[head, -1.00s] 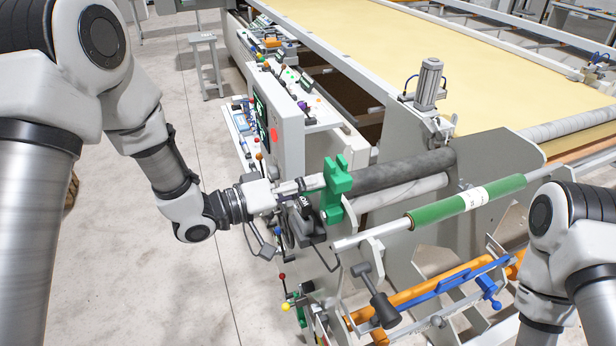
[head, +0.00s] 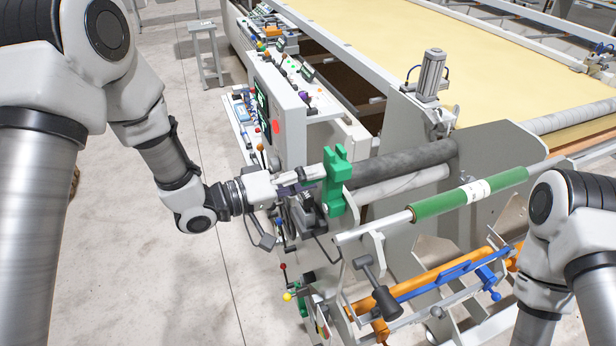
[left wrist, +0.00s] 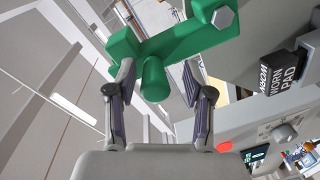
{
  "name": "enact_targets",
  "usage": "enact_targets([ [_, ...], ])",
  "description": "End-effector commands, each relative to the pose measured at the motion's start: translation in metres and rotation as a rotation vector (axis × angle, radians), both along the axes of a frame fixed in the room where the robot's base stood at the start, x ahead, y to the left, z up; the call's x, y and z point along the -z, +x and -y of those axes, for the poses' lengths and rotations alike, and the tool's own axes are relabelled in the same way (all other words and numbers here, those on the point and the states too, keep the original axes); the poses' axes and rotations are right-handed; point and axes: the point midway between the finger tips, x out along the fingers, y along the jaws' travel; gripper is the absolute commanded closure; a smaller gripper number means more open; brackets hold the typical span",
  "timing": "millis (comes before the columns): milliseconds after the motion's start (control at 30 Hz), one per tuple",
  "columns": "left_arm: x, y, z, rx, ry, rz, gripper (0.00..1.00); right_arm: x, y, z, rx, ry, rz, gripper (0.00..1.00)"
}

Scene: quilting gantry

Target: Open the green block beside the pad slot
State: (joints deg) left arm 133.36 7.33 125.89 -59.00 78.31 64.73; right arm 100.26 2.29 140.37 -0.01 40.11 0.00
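The green block (head: 335,182) stands upright at the end of the dark roller in the head view. In the left wrist view the green block (left wrist: 205,40) spans the top, with a hex bolt head and a rounded green knob (left wrist: 155,82) pointing towards me. My left gripper (head: 318,174) is at the block's left side. In the left wrist view its fingers (left wrist: 159,78) are apart, one on each side of the knob, with gaps visible. A black part labelled "WORN PAD" (left wrist: 284,72) is right of the block. My right gripper is out of view.
A grey control box with a red button (head: 277,127) stands behind the left gripper. A green roller (head: 468,198), a black-headed lever (head: 380,300) and an orange bar (head: 430,282) lie to the right and below. Open floor (head: 150,290) is at left.

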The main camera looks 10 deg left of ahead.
Motion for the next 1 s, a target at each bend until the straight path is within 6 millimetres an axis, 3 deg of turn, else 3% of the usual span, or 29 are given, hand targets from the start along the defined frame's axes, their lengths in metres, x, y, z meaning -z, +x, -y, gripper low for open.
enact_targets([
  [267,-0.003,-0.005,-0.011,-0.006,-0.004,0.002,0.48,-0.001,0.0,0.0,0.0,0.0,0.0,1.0],
  [700,-0.008,-0.055,-0.077,-0.007,-0.008,0.003,0.48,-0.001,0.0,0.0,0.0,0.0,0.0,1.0],
  [1000,-0.008,-0.071,-0.096,-0.002,-0.003,0.001,0.48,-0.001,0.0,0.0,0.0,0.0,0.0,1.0],
])
